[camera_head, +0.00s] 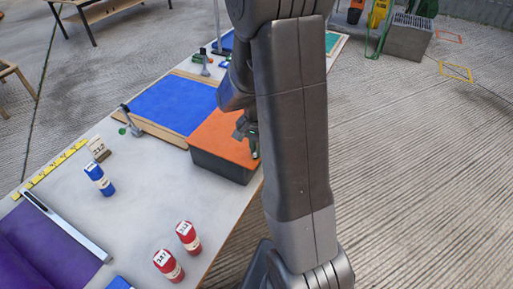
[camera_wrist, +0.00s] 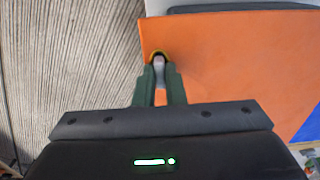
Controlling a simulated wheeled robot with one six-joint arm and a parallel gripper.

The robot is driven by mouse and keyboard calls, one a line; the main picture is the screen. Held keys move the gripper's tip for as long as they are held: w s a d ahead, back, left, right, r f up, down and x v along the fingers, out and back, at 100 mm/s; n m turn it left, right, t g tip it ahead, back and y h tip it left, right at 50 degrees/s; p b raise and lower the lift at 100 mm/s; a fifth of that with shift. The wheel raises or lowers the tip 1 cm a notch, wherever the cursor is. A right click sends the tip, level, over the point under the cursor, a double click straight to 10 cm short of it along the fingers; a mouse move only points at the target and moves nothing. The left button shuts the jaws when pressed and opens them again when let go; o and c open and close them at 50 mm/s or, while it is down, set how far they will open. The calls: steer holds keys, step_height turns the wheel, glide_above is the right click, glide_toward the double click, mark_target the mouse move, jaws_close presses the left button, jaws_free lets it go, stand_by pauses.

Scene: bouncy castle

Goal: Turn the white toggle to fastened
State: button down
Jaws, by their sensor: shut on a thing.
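In the head view my gripper (camera_head: 252,143) is at the right edge of the orange panel (camera_head: 222,138), which lies on top of a dark box (camera_head: 215,167). My arm hides part of that edge, and the toggle cannot be made out there. Which way the toggle is turned is hard to tell.
A blue panel (camera_head: 172,103) in a wooden frame lies beyond the box. Red bottles (camera_head: 168,264), a blue bottle (camera_head: 99,180) and a purple sheet (camera_head: 38,250) are on the table (camera_head: 130,215). The ridged floor (camera_head: 420,190) at right is clear nearby.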

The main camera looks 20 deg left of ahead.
steer(key=n+b, duration=0.1)
steer(key=n, duration=0.3)
steer(key=n+b, duration=0.1)
steer(key=n, duration=0.8)
steer(key=shift+n+b, duration=0.3)
steer(key=shift+b, duration=0.05)
steer(key=shift+n, duration=2.1)
steer(key=c, duration=1.5)
jaws_free()
steer(key=shift+r, duration=0.15)
step_height(320, 180, up, 14)
steer(key=shift+f, duration=0.2)
